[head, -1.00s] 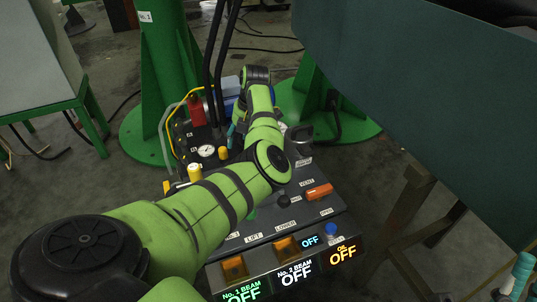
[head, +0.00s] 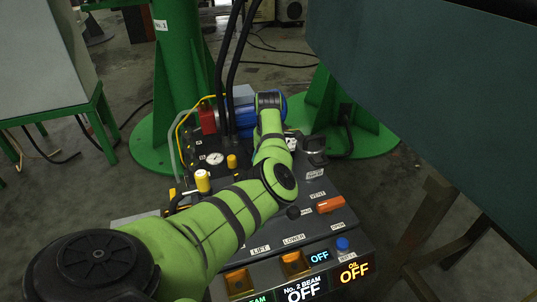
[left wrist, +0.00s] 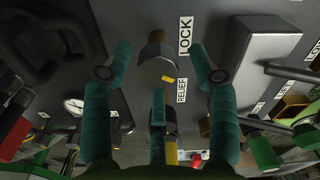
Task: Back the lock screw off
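The lock screw (left wrist: 157,65) shows in the left wrist view as a grey hex head with a yellow mark, beside the LOCK label (left wrist: 185,36). My left gripper (left wrist: 162,72) is open, with one teal finger to the left of the screw head and one to the right, both apart from it. A third teal finger lies just below the head; I cannot tell whether it touches. In the head view my green left arm reaches over the control console (head: 325,232) and hides the screw and the gripper. My right gripper is not in view.
A gauge (head: 215,158), a yellow-capped part (head: 202,181), a red-orange vent handle (head: 330,204) and a blue button (head: 342,243) stand on the console near my arm. Black hoses (head: 222,70) rise behind it. A large dark panel (head: 430,90) overhangs the right side.

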